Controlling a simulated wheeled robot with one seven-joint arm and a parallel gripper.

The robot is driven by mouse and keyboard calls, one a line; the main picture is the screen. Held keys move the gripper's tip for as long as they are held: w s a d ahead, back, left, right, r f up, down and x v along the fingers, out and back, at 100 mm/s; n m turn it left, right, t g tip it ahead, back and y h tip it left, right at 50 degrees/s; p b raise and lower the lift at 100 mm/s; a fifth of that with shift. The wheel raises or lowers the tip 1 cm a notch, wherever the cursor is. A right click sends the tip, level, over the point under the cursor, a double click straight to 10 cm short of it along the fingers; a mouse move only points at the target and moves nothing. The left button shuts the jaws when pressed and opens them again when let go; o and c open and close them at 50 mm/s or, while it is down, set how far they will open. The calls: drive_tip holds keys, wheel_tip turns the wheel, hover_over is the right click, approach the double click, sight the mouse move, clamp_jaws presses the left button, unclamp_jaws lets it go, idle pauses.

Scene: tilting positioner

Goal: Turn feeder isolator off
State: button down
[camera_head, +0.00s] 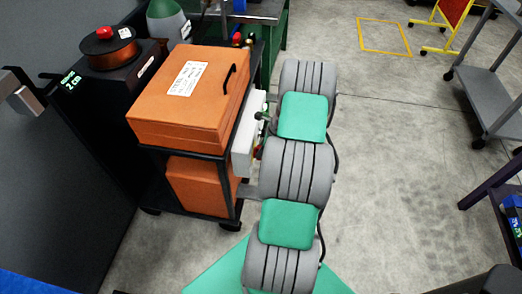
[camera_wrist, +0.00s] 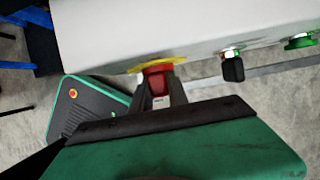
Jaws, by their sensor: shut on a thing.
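The feeder isolator appears to be the red knob (camera_wrist: 156,82) on a yellow plate (camera_wrist: 158,65), on the underside edge of the white control box in the wrist view. My gripper (camera_wrist: 160,93) is at the red knob, with one finger on each side of it, shut on it. The fingers hide part of the knob, so its exact angle is hard to read. In the head view the white control box (camera_head: 247,135) is on the side of the black cart. My arm covers much of that area, and my gripper cannot be made out there.
A black knob (camera_wrist: 232,67) and a green button (camera_wrist: 299,42) sit along the box to the right. A green-edged black unit (camera_wrist: 88,108) lies below left. The cart carries an orange case (camera_head: 190,97). A wire spool (camera_head: 110,48) stands behind left.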

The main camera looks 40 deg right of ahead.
drive_tip(key=shift+a+t, duration=0.1)
drive_tip(key=shift+t, duration=0.2)
drive_tip(key=shift+s+a+f+t+h+b, duration=0.15)
drive_tip(key=shift+t+h+b, duration=0.3)
drive_tip(key=shift+h, duration=0.45)
drive_tip(key=t+h+b, duration=0.1)
drive_tip(key=n+t+h+b, duration=0.1)
drive_tip(key=shift+s+a+f+b, duration=0.15)
drive_tip(key=shift+a+f+b, duration=0.1)
drive_tip(key=shift+b, duration=0.15)
drive_tip(key=n+t+h+b, duration=0.1)
drive_tip(key=t+h+b, duration=0.1)
drive_tip(key=b, duration=0.8)
drive_tip(key=f+n+t+h+b, duration=0.1)
drive_tip(key=t+h+b, duration=0.2)
drive_tip(key=b, duration=0.7)
drive_tip(key=n+t+h+b, duration=0.1)
drive_tip(key=t+h+b, duration=0.2)
drive_tip(key=b, duration=0.7)
drive_tip(key=shift+s+a+f+t, duration=0.3)
drive_tip(key=shift+s+a+t, duration=0.05)
drive_tip(key=shift+r+n, duration=0.2)
drive_tip(key=shift+n, duration=0.1)
